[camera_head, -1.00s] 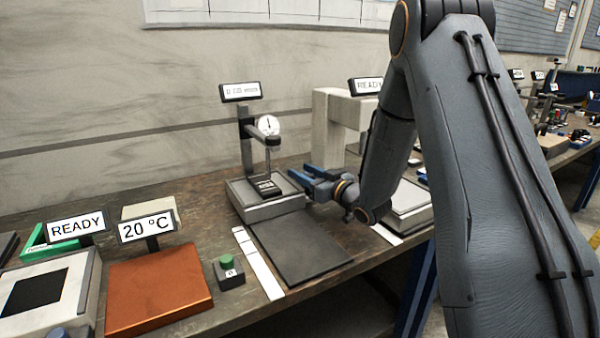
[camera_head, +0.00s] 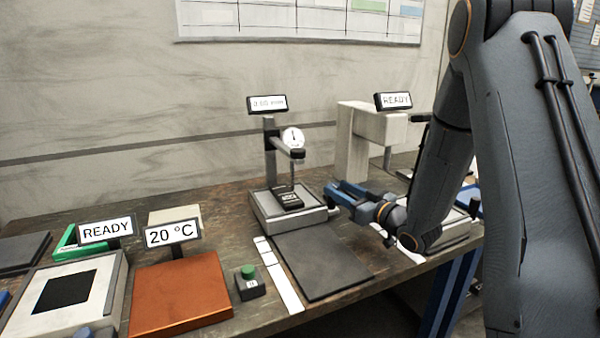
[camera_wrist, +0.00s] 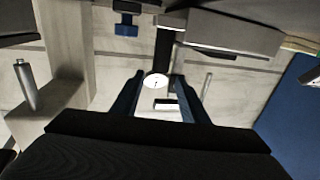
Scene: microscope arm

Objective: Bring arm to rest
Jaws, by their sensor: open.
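My gripper (camera_head: 334,197) is open, its blue fingers pointing left at the dial gauge stand (camera_head: 272,150). Nothing shows between the fingers in the head view. A small black block with a label (camera_head: 287,198) lies on the stand's grey base (camera_head: 265,219), below the gauge dial (camera_head: 293,137), just left of the fingertips. In the wrist view the gripper (camera_wrist: 157,92) shows two blue fingers spread apart, with the white dial (camera_wrist: 156,81) seen in the gap beyond them. I cannot tell the exact distance between fingertips and block. My arm reaches in from the right.
A dark flat mat (camera_head: 322,263) lies in front of the stand. A copper-coloured plate (camera_head: 180,292), a green button box (camera_head: 249,282) and a white-framed unit (camera_head: 75,292) sit to the left. A pale gantry machine (camera_head: 368,130) with a READY sign stands behind my gripper.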

